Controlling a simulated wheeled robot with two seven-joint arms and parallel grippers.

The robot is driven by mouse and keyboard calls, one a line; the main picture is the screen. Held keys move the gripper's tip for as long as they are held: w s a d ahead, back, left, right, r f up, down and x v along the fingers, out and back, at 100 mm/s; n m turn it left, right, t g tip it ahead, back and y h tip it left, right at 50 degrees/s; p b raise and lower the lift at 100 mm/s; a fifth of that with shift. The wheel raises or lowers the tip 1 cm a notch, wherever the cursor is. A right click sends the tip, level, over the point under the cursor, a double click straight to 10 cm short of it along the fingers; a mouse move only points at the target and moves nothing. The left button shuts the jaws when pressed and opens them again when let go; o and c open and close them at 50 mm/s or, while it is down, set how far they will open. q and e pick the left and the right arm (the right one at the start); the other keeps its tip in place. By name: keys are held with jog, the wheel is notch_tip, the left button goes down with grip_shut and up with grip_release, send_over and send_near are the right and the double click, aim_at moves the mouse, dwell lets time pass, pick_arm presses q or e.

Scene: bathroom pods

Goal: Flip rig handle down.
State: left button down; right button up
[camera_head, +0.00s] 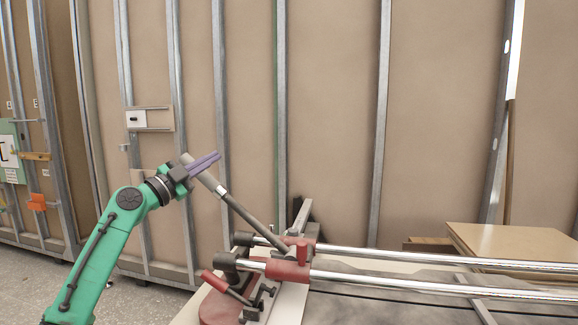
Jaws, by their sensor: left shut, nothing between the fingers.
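The rig (290,268) is a red and grey clamp-like carriage on two chrome rails, low in the middle of the head view. Its long grey handle (250,217) is raised and tilts up to the left from the red carriage. My left gripper (205,162), with purple fingers on a green arm, is shut and empty at this upper end. My right gripper is not in view.
The chrome rails (420,259) run to the right over a grey bed. A second short red handle (227,287) sits at the rig's front left. A wooden board (515,245) lies at the right. A stud wall (330,110) stands behind. Air above the rails is clear.

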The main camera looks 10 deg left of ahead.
pick_arm(q)
jog(key=a+f+n+t+y+b, duration=0.1)
jog(key=a+f+n+b, duration=0.2)
jog(key=a+f+b, duration=0.1)
jog(key=shift+a+f+t, duration=0.25)
jog(key=shift+t, duration=0.05)
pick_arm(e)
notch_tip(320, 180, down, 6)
pick_arm(q)
notch_tip(320, 180, up, 3)
jog(key=d+p, duration=0.2)
jog(key=r+b+v, duration=0.1)
jog(key=b+v, duration=0.3)
jog(key=v, duration=0.6)
jog(key=shift+s+d+b, duration=0.3)
jog(key=shift+s, duration=0.25)
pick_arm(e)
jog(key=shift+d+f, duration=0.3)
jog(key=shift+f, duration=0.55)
